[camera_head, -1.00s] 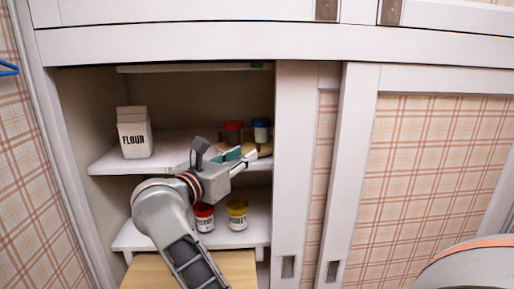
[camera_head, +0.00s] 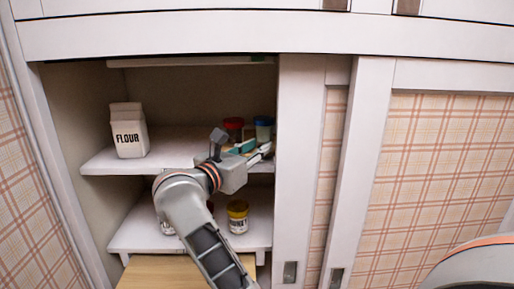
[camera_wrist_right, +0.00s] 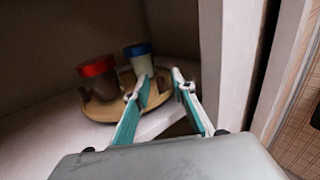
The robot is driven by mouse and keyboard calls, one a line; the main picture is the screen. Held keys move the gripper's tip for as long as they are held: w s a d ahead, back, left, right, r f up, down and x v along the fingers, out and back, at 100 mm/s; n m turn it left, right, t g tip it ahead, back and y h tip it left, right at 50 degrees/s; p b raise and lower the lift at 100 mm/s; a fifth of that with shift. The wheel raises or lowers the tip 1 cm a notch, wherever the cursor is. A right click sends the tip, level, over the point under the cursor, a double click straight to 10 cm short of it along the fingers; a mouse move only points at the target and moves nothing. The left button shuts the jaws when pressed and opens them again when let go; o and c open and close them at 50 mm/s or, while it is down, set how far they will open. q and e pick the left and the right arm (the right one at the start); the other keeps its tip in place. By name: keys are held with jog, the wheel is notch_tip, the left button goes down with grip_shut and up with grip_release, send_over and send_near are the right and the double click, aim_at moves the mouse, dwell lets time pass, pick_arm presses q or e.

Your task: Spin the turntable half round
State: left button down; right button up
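The turntable is a round wooden tray (camera_wrist_right: 103,112) on the upper cupboard shelf, near the right side of the opening. A red-lidded jar (camera_wrist_right: 97,68) and a blue-lidded jar (camera_wrist_right: 137,50) stand on it; in the head view the red-lidded jar (camera_head: 233,124) and blue-lidded jar (camera_head: 263,130) show behind my gripper. My right gripper (camera_head: 257,150) is at the tray's near right side, its teal fingers (camera_wrist_right: 162,82) apart with nothing visible held between them. Whether a finger touches the tray or a jar, I cannot tell. My left gripper is not in view.
A flour carton (camera_head: 130,131) stands on the left of the upper shelf (camera_head: 100,162). A yellow-lidded jar (camera_head: 238,217) stands on the lower shelf (camera_head: 140,237), with another jar partly hidden by my arm. The sliding door's edge (camera_head: 298,170) is close right of my gripper.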

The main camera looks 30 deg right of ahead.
aim_at(270, 154)
grip_shut()
jog(key=shift+s+d+f, duration=0.1)
jog(key=shift+s+d, duration=0.05)
jog(key=shift+d, duration=0.8)
jog(key=shift+s+d, duration=0.15)
jog(key=shift+d, duration=0.8)
grip_release()
jog(key=shift+o, duration=0.7)
jog(key=shift+s+d, duration=0.1)
jog(key=shift+s, duration=0.05)
notch_tip(270, 154, up, 10)
